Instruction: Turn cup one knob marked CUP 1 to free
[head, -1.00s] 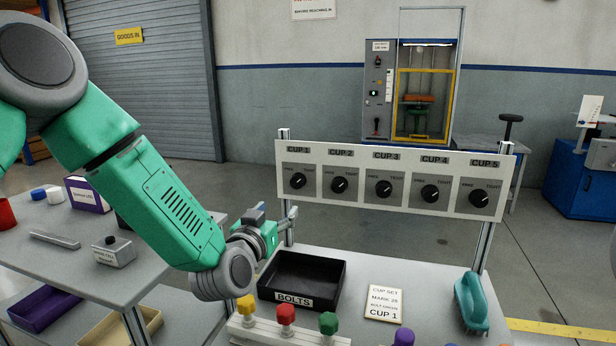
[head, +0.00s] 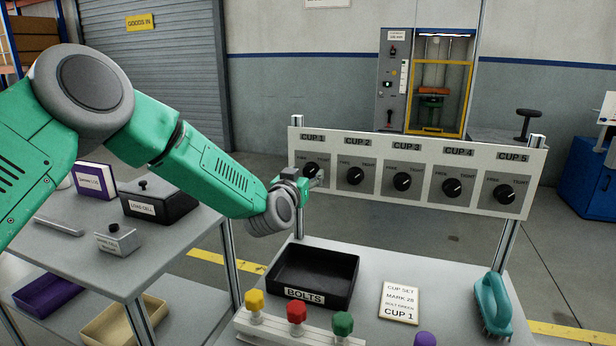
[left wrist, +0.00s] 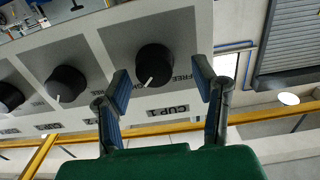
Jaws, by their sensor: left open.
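The CUP 1 knob (head: 311,168) is a round black dial on the left end of the upright panel (head: 420,201). Its white pointer leans toward the TIGHT side. The wrist view shows gaps beside the knob; I cannot tell how deep the fingers reach. My right gripper is not in view.
Similar knobs, CUP 2 (head: 355,175) to CUP 5, run rightward along the panel. Below are a black BOLTS tray (head: 345,300), coloured knobs on a white rack, a CUP 1 card (head: 399,302) and a teal brush (head: 492,304). A side table (head: 135,262) stands left.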

